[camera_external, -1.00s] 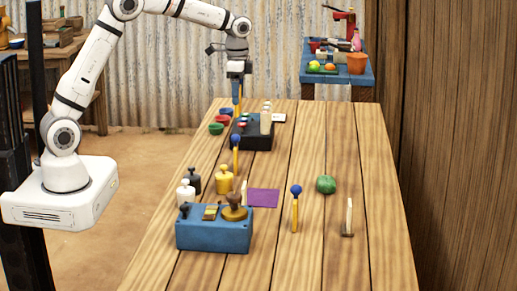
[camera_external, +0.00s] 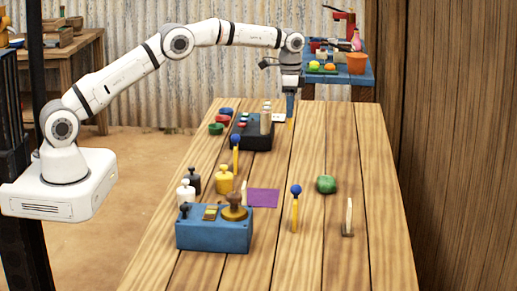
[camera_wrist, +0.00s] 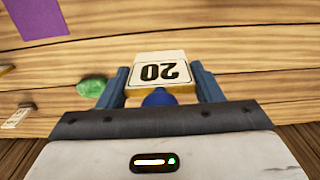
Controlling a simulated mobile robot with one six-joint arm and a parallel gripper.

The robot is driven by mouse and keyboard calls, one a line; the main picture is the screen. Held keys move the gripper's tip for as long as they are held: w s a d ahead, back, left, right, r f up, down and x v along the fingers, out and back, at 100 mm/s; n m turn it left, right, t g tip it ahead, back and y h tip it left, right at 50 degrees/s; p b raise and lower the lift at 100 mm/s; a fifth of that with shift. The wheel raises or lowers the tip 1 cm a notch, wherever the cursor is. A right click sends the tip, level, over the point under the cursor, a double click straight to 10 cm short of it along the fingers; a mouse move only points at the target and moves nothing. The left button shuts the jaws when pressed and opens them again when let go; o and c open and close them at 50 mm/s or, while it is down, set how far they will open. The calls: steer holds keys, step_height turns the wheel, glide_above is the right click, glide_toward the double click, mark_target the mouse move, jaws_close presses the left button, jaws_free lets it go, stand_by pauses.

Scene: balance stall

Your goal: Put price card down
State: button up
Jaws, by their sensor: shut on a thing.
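My gripper (camera_external: 290,112) is over the far right part of the plank table, with its two blue fingers pointing down. In the wrist view my gripper (camera_wrist: 160,82) is shut on the price card (camera_wrist: 158,72). The card is white with a black "20", which reads upside down there. It has a yellow edge, and a blue knob (camera_wrist: 158,97) shows at its near side. In the external view only a bit of yellow of the price card (camera_external: 289,124) shows below the fingers. I cannot tell whether it touches the table.
A dark box (camera_external: 257,137) with coloured buttons and small bowls (camera_external: 216,128) stand left of my gripper. A blue weight box (camera_external: 213,237), yellow posts with blue knobs (camera_external: 295,212), a purple mat (camera_external: 263,198) and a green lump (camera_external: 326,185) are nearer. The table's right side is mostly free.

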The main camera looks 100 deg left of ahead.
step_height(320, 180, down, 12)
steer(key=shift+p, duration=0.95)
steer(key=shift+f, duration=0.1)
steer(key=shift+f, duration=0.15)
steer(key=o, duration=0.9)
steer(key=shift+o, duration=0.2)
step_height(320, 180, up, 13)
steer(key=shift+f+b, duration=0.2)
steer(key=shift+b, duration=0.85)
